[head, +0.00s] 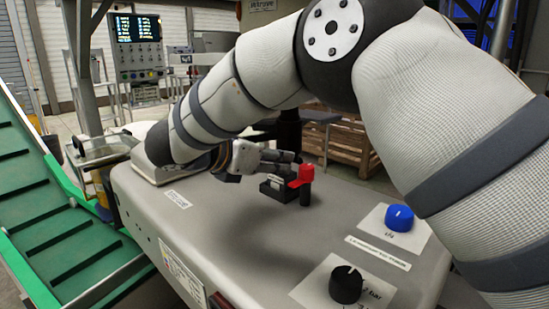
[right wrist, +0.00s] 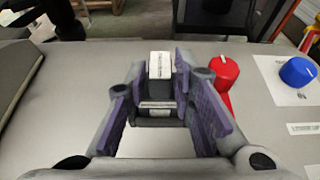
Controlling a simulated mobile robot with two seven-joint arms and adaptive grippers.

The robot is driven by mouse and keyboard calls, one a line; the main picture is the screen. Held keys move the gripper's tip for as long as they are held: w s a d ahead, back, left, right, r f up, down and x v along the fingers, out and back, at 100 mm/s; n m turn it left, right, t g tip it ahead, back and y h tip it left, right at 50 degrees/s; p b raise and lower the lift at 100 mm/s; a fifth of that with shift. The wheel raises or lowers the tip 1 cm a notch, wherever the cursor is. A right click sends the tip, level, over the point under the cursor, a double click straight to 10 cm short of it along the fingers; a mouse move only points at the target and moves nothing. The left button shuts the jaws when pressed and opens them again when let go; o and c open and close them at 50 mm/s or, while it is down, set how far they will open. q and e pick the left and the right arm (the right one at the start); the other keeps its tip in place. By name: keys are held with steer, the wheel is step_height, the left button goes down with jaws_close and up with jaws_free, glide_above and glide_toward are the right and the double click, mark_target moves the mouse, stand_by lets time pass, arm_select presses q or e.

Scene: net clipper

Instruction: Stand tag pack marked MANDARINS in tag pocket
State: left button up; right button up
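A small white pack (right wrist: 160,66) with illegible dark print on its top shows upright between my right fingertips in the right wrist view. Below and nearer is a dark block-like holder (right wrist: 158,121) with a pale strip. In the head view the black holder (head: 272,189) sits on the grey machine top beside the red knob. My right gripper (head: 292,162) reaches over it; in the right wrist view its purple-padded fingers (right wrist: 162,80) stand apart on both sides of the pack. Whether they touch it is unclear. My left gripper is not in view.
A red knob (head: 305,174) stands close right of the holder; it also shows in the right wrist view (right wrist: 223,73). A blue knob (head: 399,218) and a black knob (head: 346,285) are nearer. A green conveyor (head: 55,235) runs at left. The machine top's front middle is clear.

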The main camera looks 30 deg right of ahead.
steer(key=shift+o, duration=0.5)
steer(key=shift+r, duration=0.1)
steer(key=v, duration=1.2)
steer(key=shift+r, duration=0.1)
